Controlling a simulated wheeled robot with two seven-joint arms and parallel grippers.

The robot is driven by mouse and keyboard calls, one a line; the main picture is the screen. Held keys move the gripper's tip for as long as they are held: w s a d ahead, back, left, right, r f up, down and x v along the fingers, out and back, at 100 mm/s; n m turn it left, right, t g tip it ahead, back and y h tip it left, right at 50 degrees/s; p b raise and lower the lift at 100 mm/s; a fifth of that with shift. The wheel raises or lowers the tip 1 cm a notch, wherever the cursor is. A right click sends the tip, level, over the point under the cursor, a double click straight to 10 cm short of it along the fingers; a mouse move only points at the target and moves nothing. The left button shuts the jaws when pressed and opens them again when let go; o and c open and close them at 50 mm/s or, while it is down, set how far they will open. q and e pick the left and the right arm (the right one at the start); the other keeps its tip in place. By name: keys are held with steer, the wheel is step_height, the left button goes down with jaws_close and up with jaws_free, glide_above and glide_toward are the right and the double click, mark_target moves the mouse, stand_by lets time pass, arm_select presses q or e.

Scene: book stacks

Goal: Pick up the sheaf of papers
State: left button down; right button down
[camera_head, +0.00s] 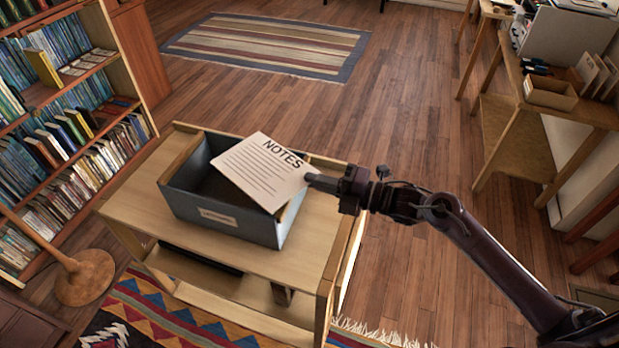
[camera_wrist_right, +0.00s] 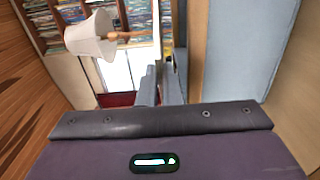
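The sheaf of papers (camera_head: 262,172) is white, with "NOTES" and ruled lines on its face. It is tilted over the open grey-blue box (camera_head: 222,216), which has a label on its front. My right gripper (camera_head: 318,181) is at the right edge of the sheaf, with its fingers shut on that edge. In the right wrist view the fingers (camera_wrist_right: 163,88) are close together, and the sheaf is hard to make out edge-on. Whether the lower part of the sheaf touches the box is unclear. My left gripper is not in view.
The box stands on a low wooden table (camera_head: 133,208) with a shelf below. A bookcase (camera_head: 125,62) is at the left, with a lamp base (camera_head: 85,279) beside the table. A desk (camera_head: 590,112) stands at the right. The floor between is clear.

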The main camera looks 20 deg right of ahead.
steer(key=s+d+r+p, duration=0.4)
steer(key=s+d+p, duration=0.2)
steer(key=d, duration=0.4)
steer(key=shift+s+r, duration=0.25)
steer(key=shift+s, duration=0.2)
